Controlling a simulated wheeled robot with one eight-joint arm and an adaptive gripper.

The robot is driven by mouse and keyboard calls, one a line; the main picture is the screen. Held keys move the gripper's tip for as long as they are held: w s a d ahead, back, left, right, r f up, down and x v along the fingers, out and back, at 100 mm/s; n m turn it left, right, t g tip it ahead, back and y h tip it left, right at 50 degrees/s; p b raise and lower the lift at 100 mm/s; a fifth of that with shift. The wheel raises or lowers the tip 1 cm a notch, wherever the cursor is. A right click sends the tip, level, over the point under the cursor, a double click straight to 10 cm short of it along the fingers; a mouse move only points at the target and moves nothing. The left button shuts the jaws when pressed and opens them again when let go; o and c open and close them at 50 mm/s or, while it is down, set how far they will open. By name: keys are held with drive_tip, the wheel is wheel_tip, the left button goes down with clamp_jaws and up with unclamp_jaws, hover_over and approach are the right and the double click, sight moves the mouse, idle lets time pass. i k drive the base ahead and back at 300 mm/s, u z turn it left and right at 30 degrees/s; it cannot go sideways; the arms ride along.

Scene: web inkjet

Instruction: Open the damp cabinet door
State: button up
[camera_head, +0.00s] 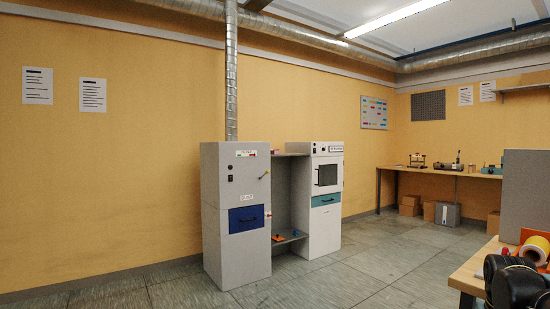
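Two cabinets stand side by side against the yellow wall, and their labels are too small to read, so I cannot tell which is the damp cabinet. The grey cabinet (218,170) has a duct rising from its top, a small yellowish handle (265,175) on its upper front and a blue panel (246,218) with a dark handle below. The white cabinet (325,240) has a door with a dark window (327,175) and a teal strip with a dark handle below it. Both fronts look shut. My gripper cannot be made out in this view.
A shelf (290,236) with small items fills the gap between the cabinets. The grey tiled floor (370,270) before them is clear. At lower right are a wooden table (466,274) and a black rounded shape (512,284). A workbench (440,172) stands behind, with boxes beneath.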

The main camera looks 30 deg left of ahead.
sight(315, 190)
drive_tip(key=u, duration=0.8)
drive_tip(key=i, duration=4.2)
drive_tip(key=z, duration=1.55)
